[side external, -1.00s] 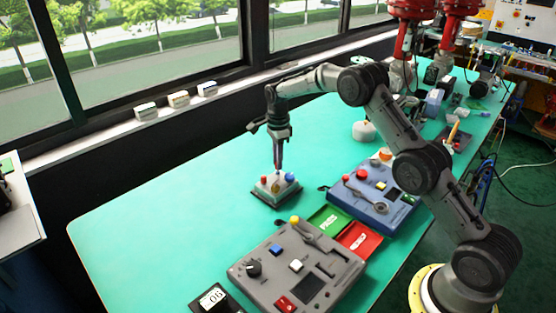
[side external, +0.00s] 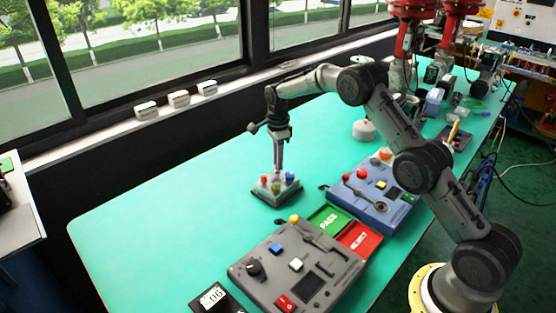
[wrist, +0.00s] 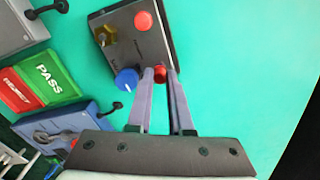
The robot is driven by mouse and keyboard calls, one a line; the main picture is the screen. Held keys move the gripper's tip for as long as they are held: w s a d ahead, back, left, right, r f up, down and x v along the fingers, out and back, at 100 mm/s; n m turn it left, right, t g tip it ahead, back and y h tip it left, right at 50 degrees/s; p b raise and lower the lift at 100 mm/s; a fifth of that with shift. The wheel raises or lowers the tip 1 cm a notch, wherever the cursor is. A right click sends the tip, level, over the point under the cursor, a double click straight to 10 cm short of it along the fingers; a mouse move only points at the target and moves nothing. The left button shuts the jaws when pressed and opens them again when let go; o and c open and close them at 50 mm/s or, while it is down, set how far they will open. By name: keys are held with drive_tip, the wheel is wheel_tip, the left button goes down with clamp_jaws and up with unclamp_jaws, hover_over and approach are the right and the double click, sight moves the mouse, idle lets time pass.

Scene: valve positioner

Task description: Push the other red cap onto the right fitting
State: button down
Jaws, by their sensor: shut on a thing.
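The valve positioner (side external: 262,194) is a small grey box on the green table; its top face also shows in the wrist view (wrist: 150,45). One red cap (wrist: 143,20) sits at its far end, apart from my gripper. A blue knob (wrist: 127,79) and a brass fitting (wrist: 105,36) stand on the same face. My gripper (wrist: 160,76) is shut on the other red cap (wrist: 160,71), at the positioner's near edge, just right of the blue knob. In the side view my gripper (side external: 277,172) points straight down over the positioner. The right fitting is hidden; I cannot tell how deep the held cap sits.
A blue control box (side external: 372,205) and a grey control box (side external: 290,270) stand nearby. Between them lie a green PASS tray (side external: 328,219) and a red tray (side external: 361,238). The table left of the positioner is clear.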

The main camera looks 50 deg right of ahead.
drive_tip(key=shift+f, duration=0.6)
idle(0.7)
drive_tip(key=c, duration=0.7)
unclamp_jaws()
drive_tip(key=shift+c, duration=0.2)
